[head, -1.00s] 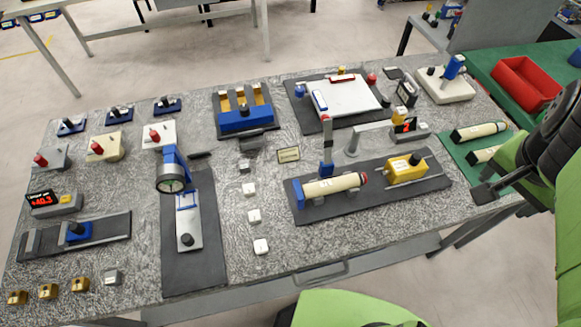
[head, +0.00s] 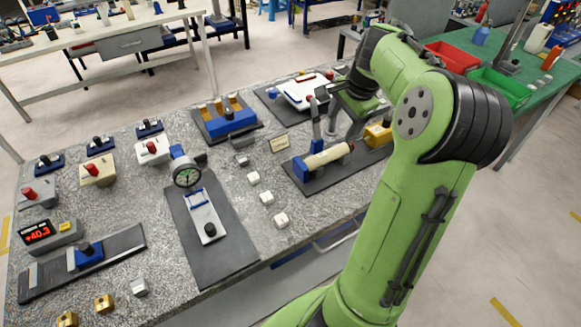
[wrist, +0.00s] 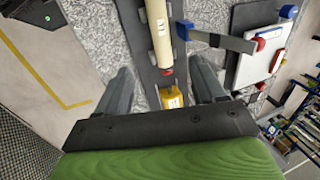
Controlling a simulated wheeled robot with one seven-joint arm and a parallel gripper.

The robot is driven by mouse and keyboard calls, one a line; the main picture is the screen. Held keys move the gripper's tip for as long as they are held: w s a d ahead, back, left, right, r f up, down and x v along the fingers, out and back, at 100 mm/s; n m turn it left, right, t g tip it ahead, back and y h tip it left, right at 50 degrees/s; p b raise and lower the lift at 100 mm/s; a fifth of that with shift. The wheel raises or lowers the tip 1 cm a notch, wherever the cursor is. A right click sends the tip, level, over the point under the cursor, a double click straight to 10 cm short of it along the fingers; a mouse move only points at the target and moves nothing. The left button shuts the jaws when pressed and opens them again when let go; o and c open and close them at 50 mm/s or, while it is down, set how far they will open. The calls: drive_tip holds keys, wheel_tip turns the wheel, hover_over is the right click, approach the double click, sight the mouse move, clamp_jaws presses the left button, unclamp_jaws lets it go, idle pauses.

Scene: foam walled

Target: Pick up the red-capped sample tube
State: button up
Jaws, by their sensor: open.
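The red-capped sample tube (head: 327,156) is cream and lies on its side on a dark mat, in a low holder with a blue block at its left end. Its red cap is at the right end. In the wrist view the tube (wrist: 158,30) runs down from the top edge, cap (wrist: 167,72) toward me. My gripper (wrist: 161,66) is open and empty, with one finger on each side of the cap's end in the picture. I cannot tell its height above the tube.
A yellow block (head: 378,134) with a black knob sits just beyond the cap, on the same mat. A white board (head: 303,92) lies farther back. Small white cubes (head: 267,198) are left of the mat.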

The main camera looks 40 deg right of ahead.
sight(325, 154)
drive_tip(key=b+x, duration=0.4)
drive_tip(key=x, duration=1.2)
drive_tip(key=shift+a, duration=0.2)
drive_tip(key=shift+c, duration=0.2)
clamp_jaws()
drive_tip(key=shift+r, duration=0.1)
wheel_tip(325, 154, up, 10)
drive_tip(key=p, duration=0.2)
drive_tip(key=shift+p, duration=0.4)
